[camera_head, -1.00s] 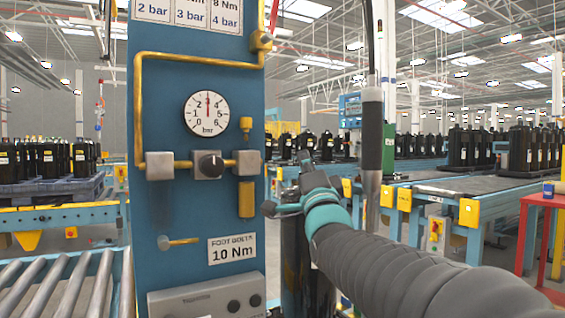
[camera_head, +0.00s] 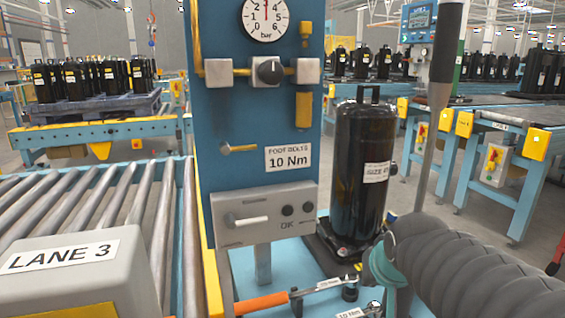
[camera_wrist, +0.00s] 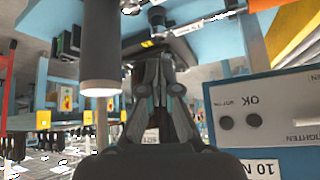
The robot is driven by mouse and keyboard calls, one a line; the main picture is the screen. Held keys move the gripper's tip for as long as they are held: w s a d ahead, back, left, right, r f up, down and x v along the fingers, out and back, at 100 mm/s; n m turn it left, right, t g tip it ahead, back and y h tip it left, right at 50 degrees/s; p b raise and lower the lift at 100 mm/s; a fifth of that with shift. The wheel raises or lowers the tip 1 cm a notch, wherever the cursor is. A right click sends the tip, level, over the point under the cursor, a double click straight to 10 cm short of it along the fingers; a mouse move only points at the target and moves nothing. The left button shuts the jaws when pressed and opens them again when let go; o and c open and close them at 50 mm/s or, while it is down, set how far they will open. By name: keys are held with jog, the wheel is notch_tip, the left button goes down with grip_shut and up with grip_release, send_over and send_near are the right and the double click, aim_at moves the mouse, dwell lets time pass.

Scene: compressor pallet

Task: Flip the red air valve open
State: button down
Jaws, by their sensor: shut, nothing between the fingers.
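I cannot make out a red air valve in either current view. The blue panel (camera_head: 215,120) carries a round bar gauge (camera_head: 265,17), a black knob (camera_head: 268,71) and brass pipe fittings. A small brass-coloured lever (camera_head: 238,148) sticks out below them. My gripper (camera_wrist: 157,62) is shut and empty in the wrist view, with its fingers pointing up the picture. In the head view it is mostly hidden behind my wrist, low at the right of the panel, near the base of the black compressor.
The black compressor (camera_head: 362,165) stands beside the panel. A grey box (camera_head: 265,212) marked OK is on the panel's lower part. An orange-handled wrench (camera_head: 262,302) lies below. A grey LANE 3 box (camera_head: 70,272) and a roller conveyor (camera_head: 120,200) are at the left. A grey hanging rod (camera_wrist: 100,50) is close to my gripper.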

jog(key=s+f+n+g+p, duration=0.1)
jog(key=s+f, duration=0.1)
jog(key=s, duration=1.1)
jog(key=shift+s+a+f+g, duration=0.15)
jog(key=shift+s+a+g, duration=0.1)
jog(key=shift+a+g, duration=0.2)
